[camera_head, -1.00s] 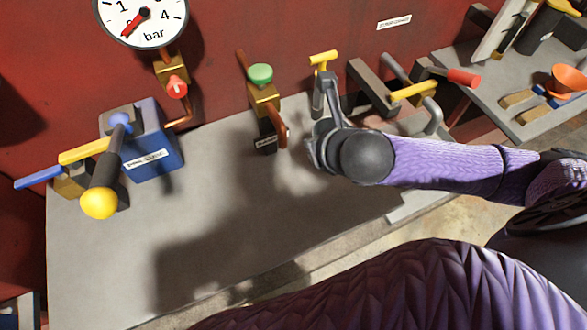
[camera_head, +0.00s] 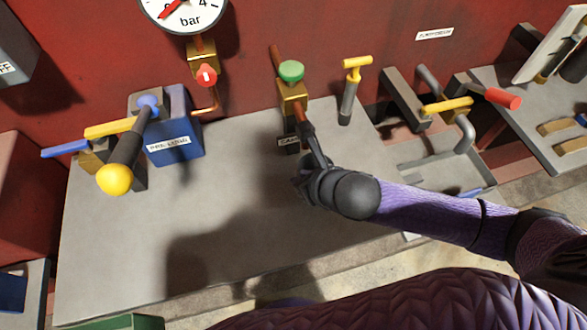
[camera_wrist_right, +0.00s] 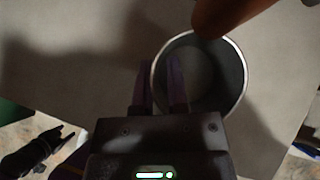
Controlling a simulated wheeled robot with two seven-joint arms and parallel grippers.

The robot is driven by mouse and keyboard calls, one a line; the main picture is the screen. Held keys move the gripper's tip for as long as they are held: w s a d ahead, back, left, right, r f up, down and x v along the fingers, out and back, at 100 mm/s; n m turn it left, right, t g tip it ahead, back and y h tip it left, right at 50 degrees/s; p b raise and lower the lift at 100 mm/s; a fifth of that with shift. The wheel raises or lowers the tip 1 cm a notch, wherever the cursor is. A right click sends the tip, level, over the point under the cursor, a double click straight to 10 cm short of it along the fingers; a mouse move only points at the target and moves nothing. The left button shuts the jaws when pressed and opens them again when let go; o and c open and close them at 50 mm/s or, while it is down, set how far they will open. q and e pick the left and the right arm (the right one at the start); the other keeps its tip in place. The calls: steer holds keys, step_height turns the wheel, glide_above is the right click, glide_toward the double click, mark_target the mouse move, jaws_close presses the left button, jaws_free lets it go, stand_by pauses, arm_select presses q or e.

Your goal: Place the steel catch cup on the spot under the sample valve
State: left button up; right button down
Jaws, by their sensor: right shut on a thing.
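The sample valve (camera_head: 291,95) is brass with a green knob and a copper spout, at the back wall in the head view. My right gripper (camera_head: 318,155) is in front of and below it, over the bench. In the right wrist view, the gripper (camera_wrist_right: 162,88) is shut on the wall of the round steel catch cup (camera_wrist_right: 215,85), one finger inside and one outside. The copper spout (camera_wrist_right: 225,12) shows over the cup's upper rim. The cup is hidden in the head view. The spot under the valve cannot be made out. My left gripper is not clearly in view.
Left of the valve stand a blue box (camera_head: 170,125) and a lever with a yellow ball (camera_head: 115,180). A yellow T-handle post (camera_head: 354,85) stands close on the right. A pressure gauge (camera_head: 185,10) hangs above. The grey bench (camera_head: 150,240) is clear in front.

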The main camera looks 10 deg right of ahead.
steer(key=w, duration=0.1)
steer(key=w+a, duration=0.1)
steer(key=w, duration=0.1)
steer(key=shift+a+f+b, duration=0.2)
steer(key=shift+b, duration=0.15)
steer(key=shift+s+f, duration=0.1)
steer(key=shift+f, duration=0.15)
steer(key=shift+d+r, duration=0.1)
steer(key=shift+r, duration=0.05)
steer(key=shift+f, duration=0.65)
steer(key=c, duration=0.6)
jaws_free()
